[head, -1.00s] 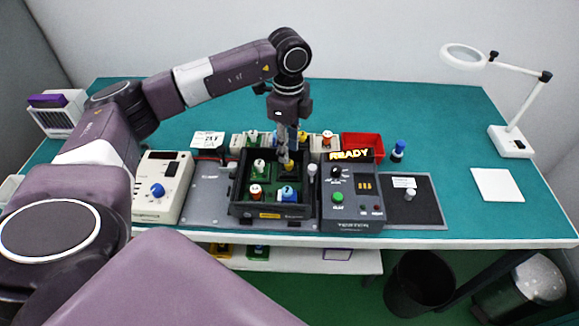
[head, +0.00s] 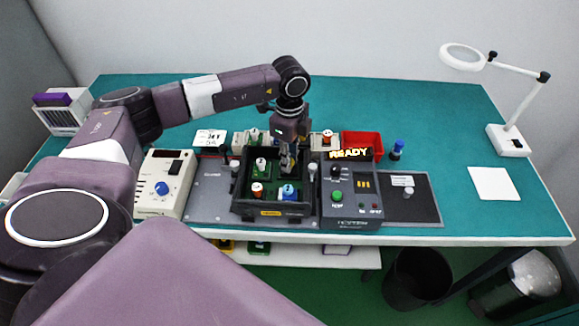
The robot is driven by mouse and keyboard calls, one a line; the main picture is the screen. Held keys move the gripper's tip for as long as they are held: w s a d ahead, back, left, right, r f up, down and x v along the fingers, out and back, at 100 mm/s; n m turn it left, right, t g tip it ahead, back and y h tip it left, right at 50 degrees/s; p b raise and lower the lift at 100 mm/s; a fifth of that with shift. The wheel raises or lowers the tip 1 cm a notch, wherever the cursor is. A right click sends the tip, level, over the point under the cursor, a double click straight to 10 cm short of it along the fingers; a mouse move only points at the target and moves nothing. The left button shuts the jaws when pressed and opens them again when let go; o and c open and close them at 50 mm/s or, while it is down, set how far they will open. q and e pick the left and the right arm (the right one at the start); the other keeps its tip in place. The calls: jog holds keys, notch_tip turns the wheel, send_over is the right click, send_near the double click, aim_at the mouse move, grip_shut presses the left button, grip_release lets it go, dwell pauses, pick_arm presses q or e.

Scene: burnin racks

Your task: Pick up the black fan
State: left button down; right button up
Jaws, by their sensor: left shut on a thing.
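A dark open tray (head: 271,213) with compartments stands near the front middle of the table. My left gripper (head: 288,166) points down into its back right compartment and is shut on a small part there. I take this part to be the black fan, whose yellow top showed earlier; now the fingers hide most of it. I cannot tell whether it is raised off the tray floor. A green part (head: 261,166), a red-and-white part (head: 257,190) and a blue part (head: 289,192) sit in the other compartments. My right gripper is out of view.
A red bin (head: 363,142) and a blue-capped bottle (head: 397,150) are behind right.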

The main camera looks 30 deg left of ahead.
pick_arm(q)
notch_tip(320, 180, up, 20)
jog(key=b, duration=0.3)
jog(key=shift+b, duration=0.35)
dwell(0.8)
